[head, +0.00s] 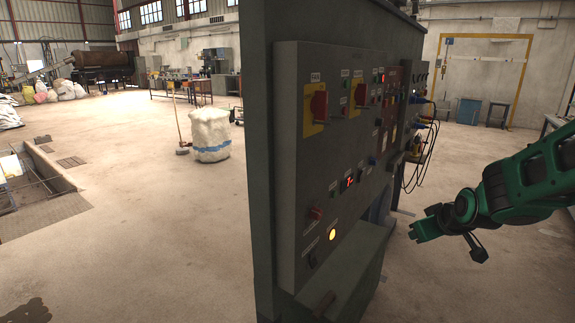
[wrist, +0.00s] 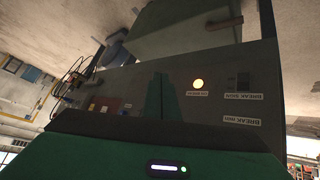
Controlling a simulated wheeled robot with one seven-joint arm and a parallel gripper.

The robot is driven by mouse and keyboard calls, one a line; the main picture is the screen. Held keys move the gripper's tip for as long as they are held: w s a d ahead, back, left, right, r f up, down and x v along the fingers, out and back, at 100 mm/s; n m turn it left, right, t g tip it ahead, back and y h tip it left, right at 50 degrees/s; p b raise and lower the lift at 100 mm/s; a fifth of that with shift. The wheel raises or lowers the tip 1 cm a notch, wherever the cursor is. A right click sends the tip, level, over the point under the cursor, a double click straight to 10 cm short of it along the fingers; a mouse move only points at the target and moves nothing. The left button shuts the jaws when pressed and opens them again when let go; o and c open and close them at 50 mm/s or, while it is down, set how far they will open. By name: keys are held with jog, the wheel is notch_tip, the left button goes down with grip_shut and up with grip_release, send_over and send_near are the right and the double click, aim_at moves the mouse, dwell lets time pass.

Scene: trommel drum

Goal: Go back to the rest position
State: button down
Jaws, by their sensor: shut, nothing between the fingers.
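My green arm reaches in from the right of the head view. My gripper (head: 416,231) is to the right of the grey control panel (head: 322,195), with floor showing behind it. In the wrist view its two green fingers (wrist: 161,92) are together and empty. The panel fills much of that view, seen upside down, with a lit yellow button (wrist: 198,84) near the fingers. The same lit button (head: 332,235) is low on the panel in the head view. I cannot tell the exact gap between fingertips and panel.
Red rotary switches on yellow plates (head: 317,104) stick out of the panel. A sloping grey ledge (head: 345,265) juts out below it. Cables (head: 428,150) hang at its far end. A white sack (head: 210,134) stands on the left, where the floor is mostly open; a pit (head: 30,180) lies far left.

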jog(key=s+d+m+g, duration=0.2)
jog(key=s+m+g, duration=0.2)
jog(key=s, duration=1.3)
jog(key=s+d+m+g, duration=0.3)
jog(key=s+m+g, duration=0.2)
jog(key=s, duration=1.2)
jog(key=shift+d+r+m, duration=0.15)
jog(key=shift+r+m, duration=0.15)
jog(key=shift+r, duration=0.1)
jog(key=shift+s, duration=0.1)
jog(key=shift+w+f, duration=0.25)
jog(key=shift+w, duration=0.35)
